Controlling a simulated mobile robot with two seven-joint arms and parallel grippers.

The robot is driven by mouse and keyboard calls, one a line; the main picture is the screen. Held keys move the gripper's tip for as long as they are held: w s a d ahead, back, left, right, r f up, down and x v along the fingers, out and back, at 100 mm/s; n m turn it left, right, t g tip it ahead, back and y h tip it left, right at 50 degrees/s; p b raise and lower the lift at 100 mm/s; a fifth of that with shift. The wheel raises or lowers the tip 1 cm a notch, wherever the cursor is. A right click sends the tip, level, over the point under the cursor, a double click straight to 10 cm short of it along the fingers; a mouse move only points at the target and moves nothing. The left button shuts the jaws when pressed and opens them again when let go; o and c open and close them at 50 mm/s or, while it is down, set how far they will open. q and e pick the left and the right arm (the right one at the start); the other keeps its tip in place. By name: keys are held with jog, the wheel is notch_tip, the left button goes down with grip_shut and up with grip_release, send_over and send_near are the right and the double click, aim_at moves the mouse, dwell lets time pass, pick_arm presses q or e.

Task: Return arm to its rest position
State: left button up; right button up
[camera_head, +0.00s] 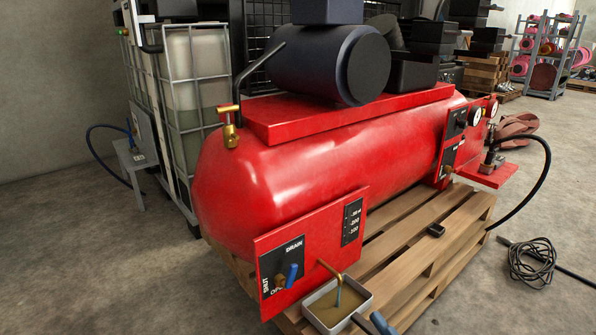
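Neither of my arms shows in the head view, and neither gripper is in view. A large red compressor tank (290,175) lies across the middle on a wooden pallet (420,235). Its front panel (345,245) carries a DRAIN label and a blue-handled valve (290,275). A brass spout (328,266) on the panel points over a shallow tray (361,300) of brownish liquid. A thin bluish strand hangs between the spout and the tray. No flanged spool can be made out.
A caged white container (190,90) stands behind the tank at left, beside a small grey stand (135,158). A coiled black cable (530,262) and a dark rod (575,275) lie on the floor at right. Floor at lower left is clear.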

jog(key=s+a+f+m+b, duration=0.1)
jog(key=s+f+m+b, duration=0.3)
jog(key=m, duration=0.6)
pick_arm(q)
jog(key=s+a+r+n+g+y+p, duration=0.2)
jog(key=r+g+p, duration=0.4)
jog(key=p, duration=3.2)
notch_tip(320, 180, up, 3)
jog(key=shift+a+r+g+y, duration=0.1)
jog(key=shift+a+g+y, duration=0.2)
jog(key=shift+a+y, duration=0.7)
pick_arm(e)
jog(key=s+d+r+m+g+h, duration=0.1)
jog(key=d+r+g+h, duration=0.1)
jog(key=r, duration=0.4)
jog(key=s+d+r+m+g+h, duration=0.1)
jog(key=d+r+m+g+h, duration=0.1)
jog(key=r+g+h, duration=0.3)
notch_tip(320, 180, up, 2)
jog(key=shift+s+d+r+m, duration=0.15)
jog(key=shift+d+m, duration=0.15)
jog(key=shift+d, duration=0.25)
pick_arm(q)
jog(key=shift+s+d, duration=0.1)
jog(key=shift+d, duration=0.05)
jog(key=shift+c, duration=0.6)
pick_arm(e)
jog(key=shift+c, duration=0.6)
